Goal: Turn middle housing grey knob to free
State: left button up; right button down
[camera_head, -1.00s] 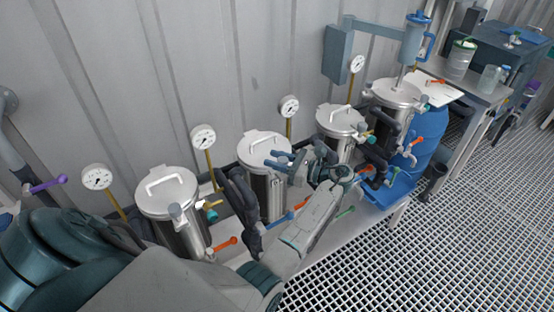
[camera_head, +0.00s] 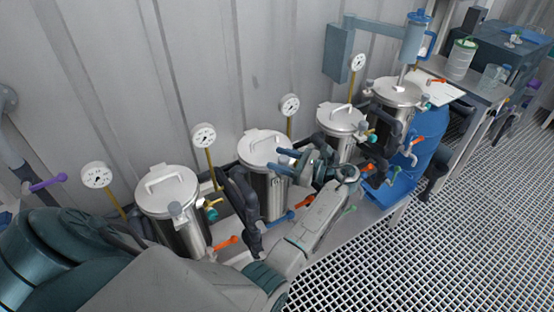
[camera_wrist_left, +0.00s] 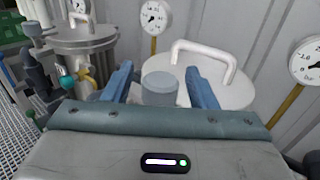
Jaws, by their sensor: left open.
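The middle housing (camera_head: 262,146) is a steel cylinder with a pale lid and a white handle, second from the left in the head view. In the left wrist view its lid (camera_wrist_left: 232,88) lies just beyond my fingers. The grey knob (camera_wrist_left: 160,90) is a short round cap between my two blue fingers, with a gap on each side. My left gripper (camera_head: 282,160) is open at the near right side of this lid; it also shows in the left wrist view (camera_wrist_left: 158,70). In the head view the knob is hidden by the gripper. My right gripper is not in view.
Similar housings stand at left (camera_head: 167,188) and right (camera_head: 342,118), with dial gauges (camera_head: 203,136) on brass stems behind. A dark pipe (camera_head: 240,200) and orange (camera_head: 226,242) and blue valve handles crowd the front. The grating floor (camera_head: 450,240) at right is clear.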

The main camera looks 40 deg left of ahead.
pick_arm(q)
jog(key=b+v, duration=0.3)
jog(key=v, duration=0.6)
jog(key=shift+d, duration=0.2)
